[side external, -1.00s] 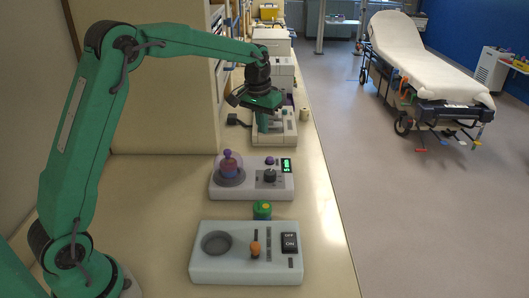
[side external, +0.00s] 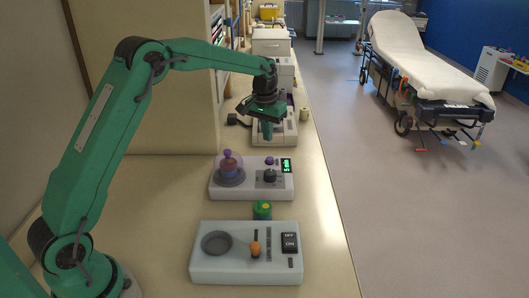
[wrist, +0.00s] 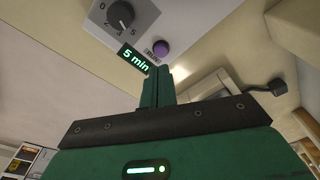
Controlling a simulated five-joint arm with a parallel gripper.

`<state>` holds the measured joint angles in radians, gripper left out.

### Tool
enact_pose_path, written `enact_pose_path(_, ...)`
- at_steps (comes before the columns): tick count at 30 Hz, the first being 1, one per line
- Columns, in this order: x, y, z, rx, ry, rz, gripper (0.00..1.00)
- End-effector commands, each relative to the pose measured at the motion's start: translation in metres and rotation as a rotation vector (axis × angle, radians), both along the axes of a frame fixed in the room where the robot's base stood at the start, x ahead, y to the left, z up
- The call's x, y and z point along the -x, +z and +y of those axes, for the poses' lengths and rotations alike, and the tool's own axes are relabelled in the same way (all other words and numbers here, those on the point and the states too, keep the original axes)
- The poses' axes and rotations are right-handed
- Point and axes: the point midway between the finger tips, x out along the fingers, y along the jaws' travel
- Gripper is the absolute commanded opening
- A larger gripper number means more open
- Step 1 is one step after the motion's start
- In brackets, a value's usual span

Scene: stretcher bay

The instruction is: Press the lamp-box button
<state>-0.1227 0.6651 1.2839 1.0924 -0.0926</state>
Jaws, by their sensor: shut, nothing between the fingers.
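A white box (side external: 225,195) stands mid-bench. It bears a purple button (side external: 269,160), a dark dial (side external: 269,176), a green "5 min" display (side external: 286,165) and a purple object in a round dish. Which box is the lamp box I cannot tell for certain. The wrist view shows the purple button (wrist: 161,48) beside the display (wrist: 134,60). My gripper (side external: 267,138) is shut and empty, pointing down. In the side view it is beyond and above the button, apart from it. In the wrist view its tips (wrist: 161,70) appear just below the button; their exact gap is unclear.
A nearer white box (side external: 208,272) has an OFF/ON switch (side external: 290,243), an orange knob (side external: 255,248) and a round recess. A green jar (side external: 262,210) stands between the boxes. Another device (side external: 283,136) is behind my gripper. A wall is at left; the bench edge is at right.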

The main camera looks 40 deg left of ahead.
Motion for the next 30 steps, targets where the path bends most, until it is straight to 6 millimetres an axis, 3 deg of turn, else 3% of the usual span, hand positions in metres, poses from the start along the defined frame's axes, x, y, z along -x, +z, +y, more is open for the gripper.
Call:
enact_pose_path(21, -0.005, -0.056, 0.001, 0.000, 0.000, 0.002, 0.00)
enact_pose_path(30, -0.006, -0.068, 0.001, 0.000, 0.000, 0.001, 0.00)
